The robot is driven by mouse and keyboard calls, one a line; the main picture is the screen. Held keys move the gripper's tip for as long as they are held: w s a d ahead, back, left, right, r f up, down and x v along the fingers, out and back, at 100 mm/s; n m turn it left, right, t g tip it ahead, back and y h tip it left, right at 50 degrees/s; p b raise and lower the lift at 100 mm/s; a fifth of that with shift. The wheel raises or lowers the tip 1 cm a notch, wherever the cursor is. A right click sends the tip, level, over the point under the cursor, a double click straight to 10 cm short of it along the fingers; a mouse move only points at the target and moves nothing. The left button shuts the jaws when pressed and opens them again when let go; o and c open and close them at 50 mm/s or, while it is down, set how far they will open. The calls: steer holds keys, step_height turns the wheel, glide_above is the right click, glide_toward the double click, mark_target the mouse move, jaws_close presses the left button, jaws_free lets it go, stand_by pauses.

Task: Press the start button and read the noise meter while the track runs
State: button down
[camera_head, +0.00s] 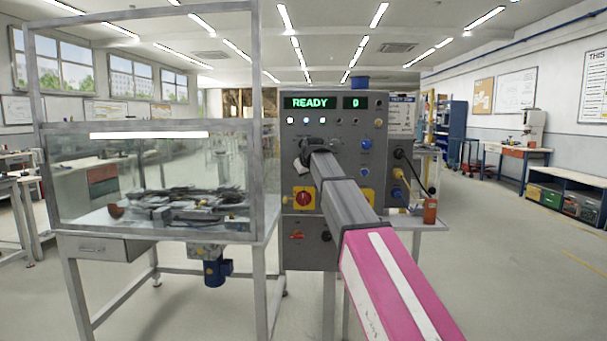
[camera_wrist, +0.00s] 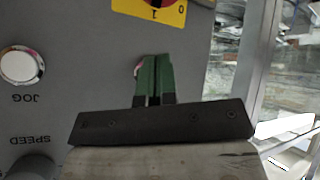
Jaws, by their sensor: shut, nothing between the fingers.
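The grey control panel (camera_head: 350,250) stands in the middle of the head view. Its green displays read READY (camera_head: 310,103) and 0 (camera_head: 355,102). In the wrist view, my gripper (camera_wrist: 154,58) is shut and empty, its green fingers pointing at the panel face. A small round button (camera_wrist: 137,68) is mostly hidden behind the fingertips; I cannot read its label or tell whether they touch it. In the head view, my arm hides part of the panel. The track sits among dark parts in the glass enclosure (camera_head: 75,190). I cannot make out a noise meter for certain.
In the wrist view, a pale JOG button (camera_wrist: 20,65) and a SPEED knob (camera_wrist: 30,167) are left of my gripper. A yellow switch plate (camera_wrist: 172,14) is above. In the head view, a small orange object (camera_head: 430,210) stands on a side shelf. Floor is open at right.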

steer(key=shift+w, duration=0.45)
